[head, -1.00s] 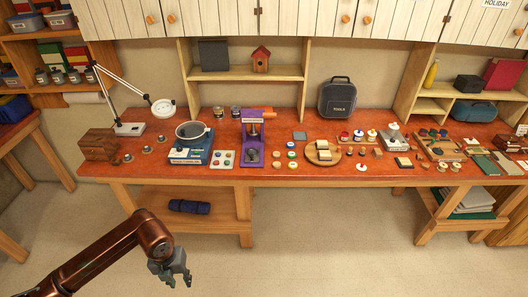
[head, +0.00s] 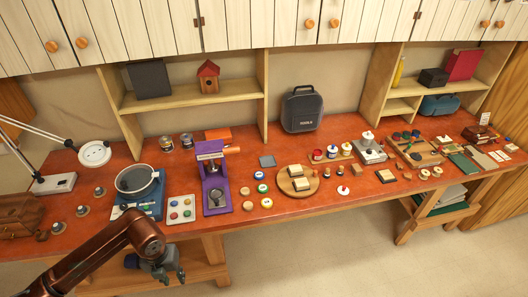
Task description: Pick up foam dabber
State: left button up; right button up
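I cannot tell for sure which small item is the foam dabber. A white disc with a red knob (head: 343,190) lies on the red-brown bench top, right of a round wooden board (head: 311,184) holding pale blocks (head: 300,184). Small wooden pieces (head: 356,170) lie near it. My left gripper (head: 171,279) is in front of the bench's front edge at lower left, fingers pointing down. Its fingers look apart with nothing between them. It is well left of these items. My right gripper is not in view.
A lamp (head: 94,154) is at left. Jars (head: 332,152) and a tool bag (head: 302,110) stand farther back. Bare bench (head: 290,206) lies along the front edge.

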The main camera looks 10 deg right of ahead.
aim_at(327, 174)
jog(key=z, duration=0.9)
jog(key=i, duration=1.75)
jog(key=z, duration=1.05)
